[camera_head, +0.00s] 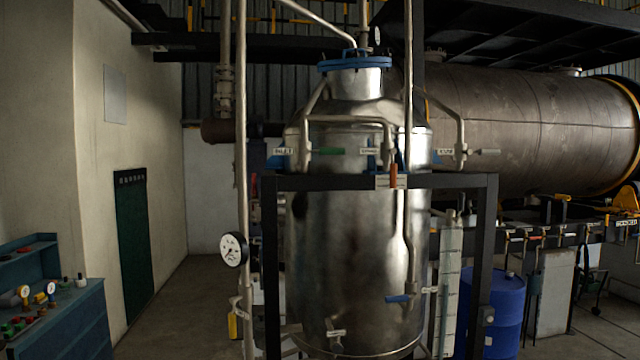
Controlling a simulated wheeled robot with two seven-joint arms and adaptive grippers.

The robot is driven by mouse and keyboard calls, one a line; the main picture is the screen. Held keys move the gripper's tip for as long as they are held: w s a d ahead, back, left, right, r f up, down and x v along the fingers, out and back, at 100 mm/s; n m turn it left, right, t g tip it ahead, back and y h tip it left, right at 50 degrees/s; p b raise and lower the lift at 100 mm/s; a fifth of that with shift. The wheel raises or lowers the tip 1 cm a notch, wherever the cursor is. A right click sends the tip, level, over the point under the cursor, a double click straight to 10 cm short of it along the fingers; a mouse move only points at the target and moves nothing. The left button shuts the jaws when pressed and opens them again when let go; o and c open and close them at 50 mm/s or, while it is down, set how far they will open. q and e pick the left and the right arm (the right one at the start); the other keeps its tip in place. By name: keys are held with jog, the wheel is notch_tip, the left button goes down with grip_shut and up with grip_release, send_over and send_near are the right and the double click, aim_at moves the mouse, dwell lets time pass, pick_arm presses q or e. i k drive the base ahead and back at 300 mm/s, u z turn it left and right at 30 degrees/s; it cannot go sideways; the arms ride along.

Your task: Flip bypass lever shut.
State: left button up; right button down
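The steel vessel (345,235) stands upright in the middle, within a dark frame. The tags are too small to read surely, so I cannot tell which lever is the bypass. Neither of my grippers is in view.
A dark frame (487,250) crosses before the vessel. A round gauge (234,249) hangs on a pipe at the left. A blue drum (503,305) stands at the right, and a blue bench (70,320) with small parts at the left. The floor between bench and vessel is clear.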

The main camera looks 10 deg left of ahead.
aim_at(393, 185)
jog(key=u, duration=0.6)
jog(key=i, duration=1.3)
jog(key=z, duration=0.25)
